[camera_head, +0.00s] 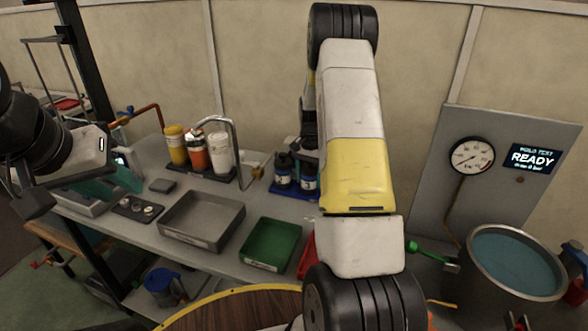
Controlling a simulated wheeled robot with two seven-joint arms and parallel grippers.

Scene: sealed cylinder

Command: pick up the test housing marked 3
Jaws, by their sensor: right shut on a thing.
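I cannot make out a test housing marked 3; no such mark can be read in the head view. My left gripper (38,205) is at the left edge, dark and partly cut off, over the left end of the bench. I cannot tell how far its jaws are apart. My right arm stands large across the middle of the view and hides the bench behind it. The jaws of my right gripper are hidden behind that arm, with whatever is between them.
The bench carries a rack of yellow, orange and white bottles (198,150), dark bottles in a blue tray (297,190), a grey tray (174,236), a green tray (247,261) and a partly hidden red tray (308,255). A water tank (467,256) stands right, below a gauge (472,155) and a READY display (533,157).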

